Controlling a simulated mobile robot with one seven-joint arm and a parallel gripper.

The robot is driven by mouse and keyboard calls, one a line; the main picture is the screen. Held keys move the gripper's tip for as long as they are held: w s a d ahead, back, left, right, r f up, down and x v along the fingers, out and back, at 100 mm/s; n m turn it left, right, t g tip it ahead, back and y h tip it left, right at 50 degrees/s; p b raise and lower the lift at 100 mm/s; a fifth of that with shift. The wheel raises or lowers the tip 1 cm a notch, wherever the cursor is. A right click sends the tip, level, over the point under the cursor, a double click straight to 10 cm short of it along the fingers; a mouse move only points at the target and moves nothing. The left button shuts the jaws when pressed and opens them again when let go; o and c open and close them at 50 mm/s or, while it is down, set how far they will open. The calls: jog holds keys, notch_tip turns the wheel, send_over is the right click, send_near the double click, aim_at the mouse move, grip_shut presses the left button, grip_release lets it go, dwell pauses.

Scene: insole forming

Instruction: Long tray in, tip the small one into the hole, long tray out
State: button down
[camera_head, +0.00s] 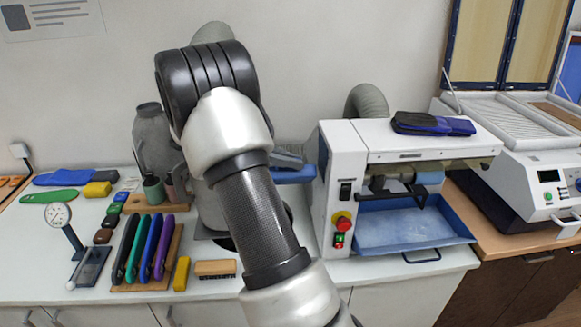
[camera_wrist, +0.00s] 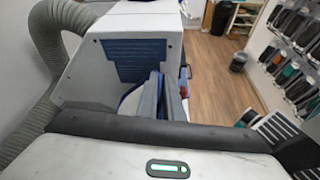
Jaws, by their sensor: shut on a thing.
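The long blue tray (camera_head: 415,225) sits under the grinding drum at the front of the white machine (camera_head: 345,165), its dark handle facing forward. A smaller blue tray (camera_head: 290,174) shows just left of the machine, partly hidden by my arm. In the head view my arm hides most of the gripper. A dark round opening (camera_head: 226,243) in the counter is partly visible behind my arm. The tray's contents cannot be seen.
A rack of coloured insoles (camera_head: 146,250), a yellow block (camera_head: 181,273), a brush (camera_head: 215,268) and a dial gauge (camera_head: 58,215) stand on the left counter. A grey hose (camera_head: 367,101) rises behind the machine. Dark insoles (camera_head: 432,124) lie on its top.

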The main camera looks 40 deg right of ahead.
aim_at(291, 181)
jog(key=shift+w+d+r+n+g+y, duration=0.15)
jog(key=shift+w+d+r+n+g, duration=0.1)
jog(key=shift+w+d+r+n, duration=0.25)
jog(key=shift+w+d+r+n+g+y, duration=0.15)
jog(key=shift+w+d+r+n+g, duration=0.15)
jog(key=shift+w+r, duration=0.3)
jog(key=shift+f, duration=0.1)
jog(key=shift+a, duration=0.1)
jog(key=shift+s+a+f+t, duration=0.2)
jog(key=shift+f+t, duration=0.05)
jog(key=shift+s+a+f+m+t, duration=0.15)
jog(key=shift+s+a+f+m, duration=0.1)
jog(key=shift+s+f+m, duration=0.15)
jog(key=shift+s+a+f+m+t, duration=0.15)
jog(key=shift+s+a+f+m, duration=0.1)
jog(key=shift+s+m, duration=0.2)
jog(key=s+a+f+m+t+h+b, duration=0.3)
jog(key=s+a+f+m+b, duration=0.3)
jog(key=b, duration=1.1)
jog(key=shift+s+a+f+h+b, duration=0.2)
jog(key=shift+s+f+h+b, duration=0.15)
jog(key=shift+s+f, duration=2.55)
jog(key=shift+w+f, duration=0.55)
jog(key=shift+w, duration=0.05)
